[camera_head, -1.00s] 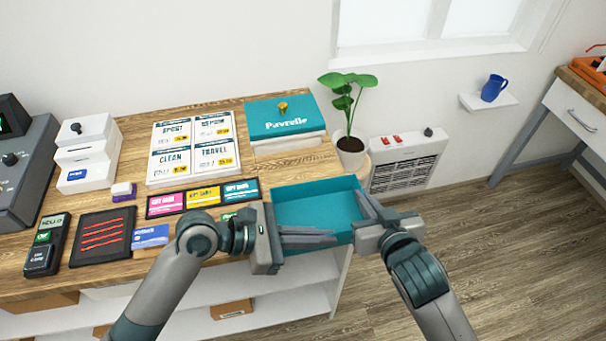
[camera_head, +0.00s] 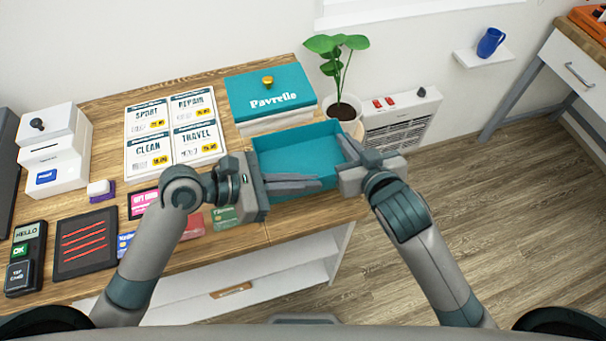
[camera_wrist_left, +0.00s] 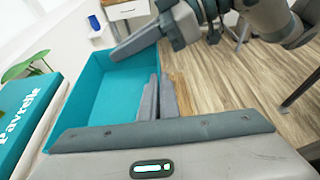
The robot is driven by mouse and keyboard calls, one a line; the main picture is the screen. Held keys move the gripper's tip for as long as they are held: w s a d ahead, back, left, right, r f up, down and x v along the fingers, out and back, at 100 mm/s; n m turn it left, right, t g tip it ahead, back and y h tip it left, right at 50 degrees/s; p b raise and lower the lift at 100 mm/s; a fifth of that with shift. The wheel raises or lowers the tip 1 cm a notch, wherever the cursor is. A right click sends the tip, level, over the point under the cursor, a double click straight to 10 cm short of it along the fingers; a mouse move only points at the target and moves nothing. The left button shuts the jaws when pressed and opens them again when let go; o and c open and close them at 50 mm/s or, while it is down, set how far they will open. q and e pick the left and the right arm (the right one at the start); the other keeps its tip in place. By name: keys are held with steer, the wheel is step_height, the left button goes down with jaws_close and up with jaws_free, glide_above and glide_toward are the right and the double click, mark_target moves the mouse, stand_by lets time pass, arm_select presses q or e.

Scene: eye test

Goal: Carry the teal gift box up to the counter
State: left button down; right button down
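The teal gift box (camera_head: 290,150), an open-topped tray shape, is over the front right part of the wooden counter (camera_head: 240,235). My left gripper (camera_head: 312,184) is closed on its near wall. In the left wrist view, that gripper's fingers (camera_wrist_left: 157,98) stand close together at the box rim (camera_wrist_left: 92,100). My right gripper (camera_head: 350,152) is at the right wall, with a finger reaching inside the box; it appears closed on that wall. The box looks empty and roughly level. The gap between its underside and the counter is hidden.
A teal-lidded Pavrelle box (camera_head: 270,95) with a gold knob is right behind the gift box. Price cards (camera_head: 175,135), coloured gift cards (camera_head: 143,202) and a card reader (camera_head: 25,255) occupy the left side.

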mark_target(307, 194)
arm_select(q)
steer(key=shift+f, duration=0.25)
arm_select(e)
steer(key=shift+f, duration=0.25)
